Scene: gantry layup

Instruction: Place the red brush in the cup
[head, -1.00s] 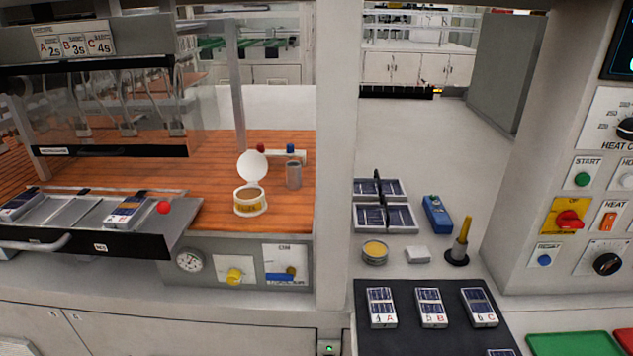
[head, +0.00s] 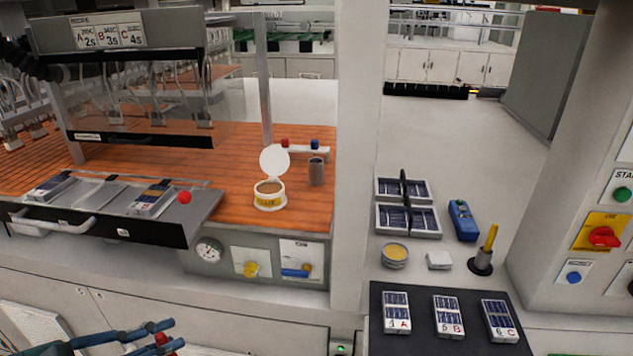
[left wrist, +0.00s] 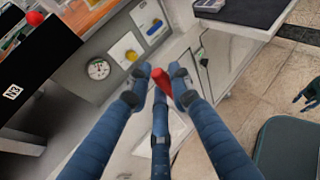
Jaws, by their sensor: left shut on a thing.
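My left gripper (head: 168,337) is low at the lower left of the head view, in front of the cabinet and well below the counter. It is shut on the red brush (head: 161,338), of which only a small red part shows. In the left wrist view the red brush (left wrist: 162,82) sticks out between the fingertips. A grey cup (head: 316,172) stands upright on the orange wood-grained surface, far from the gripper. Part of my right gripper (left wrist: 310,93) seems to show at the right edge of the left wrist view; its jaws are unclear.
An open-lidded tub (head: 269,195) stands left of the cup. A white rack (head: 303,151) with a red and a blue top is behind. A drawer (head: 110,228) with a red knob juts out at left. A post (head: 359,150) stands right of the cup.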

